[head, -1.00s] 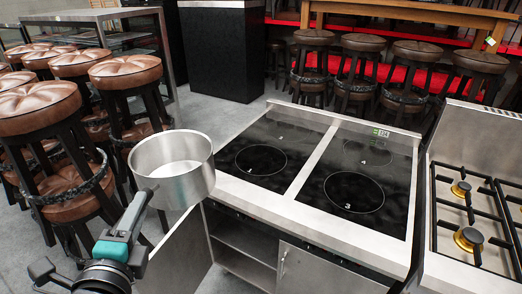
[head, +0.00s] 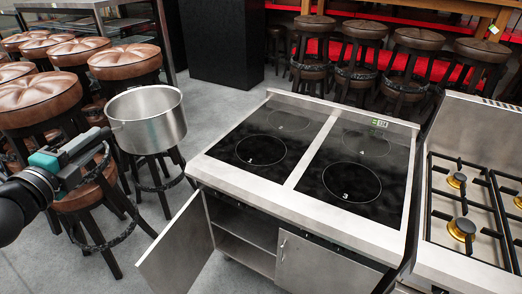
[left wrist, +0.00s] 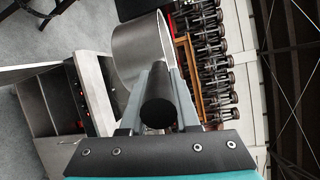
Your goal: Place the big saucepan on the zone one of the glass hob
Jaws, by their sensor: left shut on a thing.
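The big saucepan (head: 150,122) is a plain steel pot, held upright in the air left of the hob, in front of the stools. My left gripper (head: 92,140) is shut on its handle. In the left wrist view the saucepan (left wrist: 133,50) is beyond the fingers, and its dark handle (left wrist: 157,100) lies between them. The glass hob (head: 297,188) has marked rings; zone one (head: 261,151) is the front left ring and is bare. The saucepan is apart from the hob, to the left of zone one. My right gripper is not in view.
An open cabinet door (head: 178,250) swings out below the hob's left front. A gas cooker (head: 470,215) stands at the right. Brown stools (head: 125,62) crowd the left, and more stand behind the hob. All the hob rings are bare.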

